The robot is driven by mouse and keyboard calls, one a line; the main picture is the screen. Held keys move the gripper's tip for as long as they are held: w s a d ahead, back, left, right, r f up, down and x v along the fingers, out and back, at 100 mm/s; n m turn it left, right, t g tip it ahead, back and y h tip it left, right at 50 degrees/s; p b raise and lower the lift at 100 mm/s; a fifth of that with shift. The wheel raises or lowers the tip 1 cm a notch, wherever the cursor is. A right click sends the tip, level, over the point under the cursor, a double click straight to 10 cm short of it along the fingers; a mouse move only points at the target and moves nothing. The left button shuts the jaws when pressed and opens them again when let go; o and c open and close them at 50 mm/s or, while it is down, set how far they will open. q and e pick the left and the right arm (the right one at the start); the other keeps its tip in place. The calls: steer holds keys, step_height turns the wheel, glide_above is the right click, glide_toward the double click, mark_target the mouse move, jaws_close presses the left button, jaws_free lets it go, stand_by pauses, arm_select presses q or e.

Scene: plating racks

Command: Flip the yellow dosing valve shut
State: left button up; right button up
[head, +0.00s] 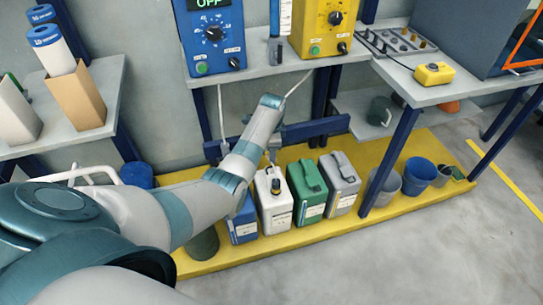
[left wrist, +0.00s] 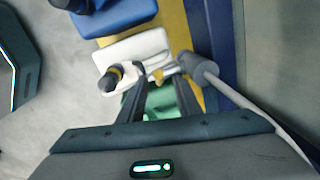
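The yellow valve shows as a small yellow piece (left wrist: 158,75) in the left wrist view, beside a grey cylindrical fitting (left wrist: 192,64) with a pale hose. I cannot make out its handle position. In the head view I cannot pick it out near my forearm. My left gripper (left wrist: 160,88) has its two dark fingers apart, with nothing visibly held between them. The yellow piece lies just beyond the fingertips, roughly in line with the gap; I cannot tell whether they touch. In the head view my left arm reaches to the rack, its fingers hard to make out. My right gripper is not in view.
White (head: 273,200), green (head: 308,190), grey (head: 340,183) and blue (head: 241,223) canisters stand on the yellow platform (head: 290,242) below. Blue (head: 212,38) and yellow (head: 323,27) control boxes stand on the shelf above. A hose (head: 297,86) hangs beside my forearm. Grey floor lies open at right.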

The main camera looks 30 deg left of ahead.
arm_select(q)
steer(key=shift+f, duration=0.6)
steer(key=shift+c, duration=0.7)
jaws_close()
